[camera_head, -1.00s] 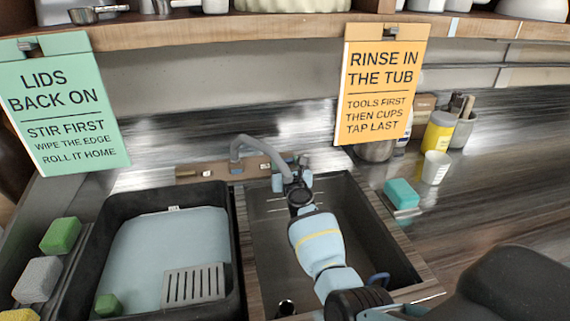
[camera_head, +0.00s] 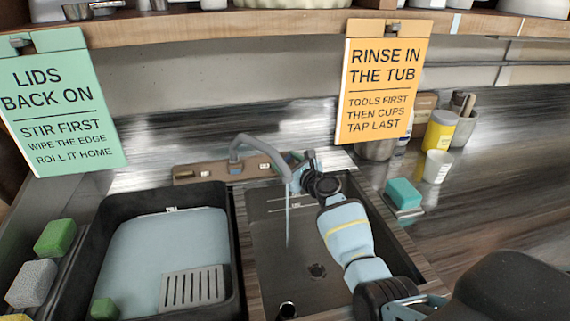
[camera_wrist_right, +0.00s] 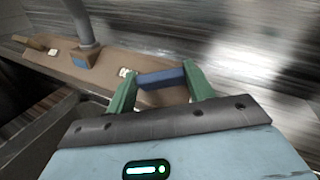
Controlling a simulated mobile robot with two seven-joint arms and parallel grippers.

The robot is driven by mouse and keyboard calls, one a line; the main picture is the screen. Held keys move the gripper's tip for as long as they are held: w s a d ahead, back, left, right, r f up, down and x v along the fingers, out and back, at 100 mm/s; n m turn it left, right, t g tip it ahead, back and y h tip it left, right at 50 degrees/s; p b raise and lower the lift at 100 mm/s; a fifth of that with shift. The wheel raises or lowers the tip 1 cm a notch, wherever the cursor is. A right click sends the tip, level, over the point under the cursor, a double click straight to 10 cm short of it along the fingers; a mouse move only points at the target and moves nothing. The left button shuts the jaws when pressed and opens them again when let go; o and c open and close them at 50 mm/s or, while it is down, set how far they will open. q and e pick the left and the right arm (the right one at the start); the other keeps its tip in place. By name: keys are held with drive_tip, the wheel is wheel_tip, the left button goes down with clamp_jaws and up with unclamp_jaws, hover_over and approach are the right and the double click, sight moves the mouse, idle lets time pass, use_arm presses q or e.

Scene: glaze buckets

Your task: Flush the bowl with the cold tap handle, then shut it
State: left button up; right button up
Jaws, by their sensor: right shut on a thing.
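My right gripper (camera_head: 301,160) is at the right end of the tap's base, behind the sink. In the right wrist view its green fingers (camera_wrist_right: 160,80) are shut on the blue cold tap handle (camera_wrist_right: 161,76), one finger at each end. The grey tap spout (camera_head: 250,139) arches over the sink bowl (camera_head: 275,250). A thin stream of water (camera_head: 288,220) falls from it into the bowl. My right arm covers the bowl's right part. My left gripper is not in view.
A black tray (camera_head: 236,240) with a pale blue inside and a grey slotted piece (camera_head: 195,288) is left of the sink. Sponges lie farther left. A teal sponge (camera_head: 403,193), a white cup (camera_head: 437,166) and a yellow jar (camera_head: 439,130) stand right. An orange sign (camera_head: 383,85) hangs above.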

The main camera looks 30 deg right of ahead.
drive_tip(key=n+g+y, duration=0.1)
drive_tip(key=n, duration=0.1)
drive_tip(key=n+g+y+b, duration=0.1)
drive_tip(key=n+y, duration=0.1)
drive_tip(key=n+g+y, duration=0.1)
drive_tip(key=n, duration=0.1)
drive_tip(key=shift+w+d+f+n+y+b, duration=0.1)
drive_tip(key=shift+d+n+y+b, duration=0.15)
drive_tip(key=shift+n+y+b, duration=0.15)
drive_tip(key=shift+n+g+y+b, duration=0.4)
drive_tip(key=shift+n+g+y, duration=0.2)
drive_tip(key=shift+n+g, duration=0.25)
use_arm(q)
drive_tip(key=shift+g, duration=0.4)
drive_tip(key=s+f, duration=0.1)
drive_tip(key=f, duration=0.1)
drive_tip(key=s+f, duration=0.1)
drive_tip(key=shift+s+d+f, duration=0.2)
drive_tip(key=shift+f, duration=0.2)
use_arm(e)
drive_tip(key=shift+n+g, duration=0.25)
drive_tip(key=shift+n, duration=0.2)
drive_tip(key=shift+r, duration=0.2)
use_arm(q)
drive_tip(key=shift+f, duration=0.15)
use_arm(e)
drive_tip(key=o, duration=1)
drive_tip(key=shift+w, duration=0.1)
